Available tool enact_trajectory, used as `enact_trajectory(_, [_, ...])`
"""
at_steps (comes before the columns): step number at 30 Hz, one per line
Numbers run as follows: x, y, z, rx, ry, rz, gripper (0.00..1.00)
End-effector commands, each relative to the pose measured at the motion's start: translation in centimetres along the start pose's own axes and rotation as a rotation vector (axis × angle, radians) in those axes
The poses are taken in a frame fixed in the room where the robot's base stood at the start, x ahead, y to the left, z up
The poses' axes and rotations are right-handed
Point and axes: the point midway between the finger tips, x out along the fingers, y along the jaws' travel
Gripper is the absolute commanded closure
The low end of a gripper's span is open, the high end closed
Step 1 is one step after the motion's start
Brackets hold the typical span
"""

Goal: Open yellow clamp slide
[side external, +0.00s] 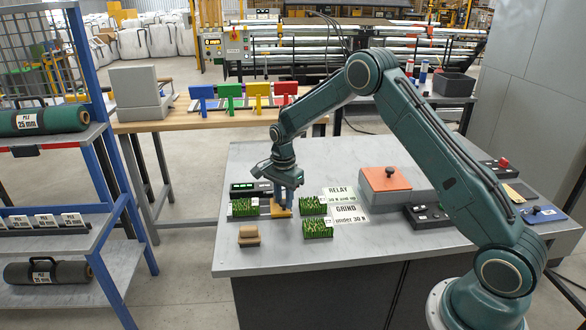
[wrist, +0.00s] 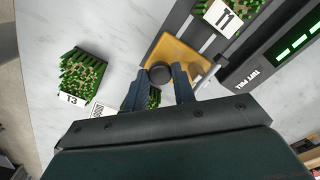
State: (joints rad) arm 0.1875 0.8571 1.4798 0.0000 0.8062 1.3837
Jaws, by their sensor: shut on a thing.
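The yellow clamp slide (wrist: 186,56) is a flat yellow plate with a black round knob (wrist: 160,74), on the rails of the tuft pull tester (wrist: 262,70). My gripper (wrist: 160,80) points down with its fingers on either side of the knob, shut on it. In the side view the slide (side external: 282,212) shows under my gripper (side external: 288,203). Turf sample T1 (side external: 244,208) sits at the tester, beside the slide; its label (wrist: 222,14) shows at the top of the wrist view. The tester's green display (wrist: 297,40) is lit, its digits unclear.
Turf sample T3 (wrist: 82,76) and another sample (side external: 318,229) lie on the grey table (side external: 300,260) near my gripper.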

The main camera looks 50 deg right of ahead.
Motion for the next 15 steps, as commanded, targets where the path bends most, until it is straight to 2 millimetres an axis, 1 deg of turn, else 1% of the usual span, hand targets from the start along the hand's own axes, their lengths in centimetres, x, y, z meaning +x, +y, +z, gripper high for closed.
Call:
enact_trajectory(1, [-0.03,-0.07,0.01,0.002,0.001,-0.002,0.7])
enact_trajectory(3, [-0.03,-0.08,0.02,0.002,0.001,-0.002,0.56])
enact_trajectory(4, [-0.03,-0.08,0.03,0.001,0.001,-0.002,0.52])
enact_trajectory(15, [-0.18,-0.09,0.05,0.0,0.001,-0.002,0.52])
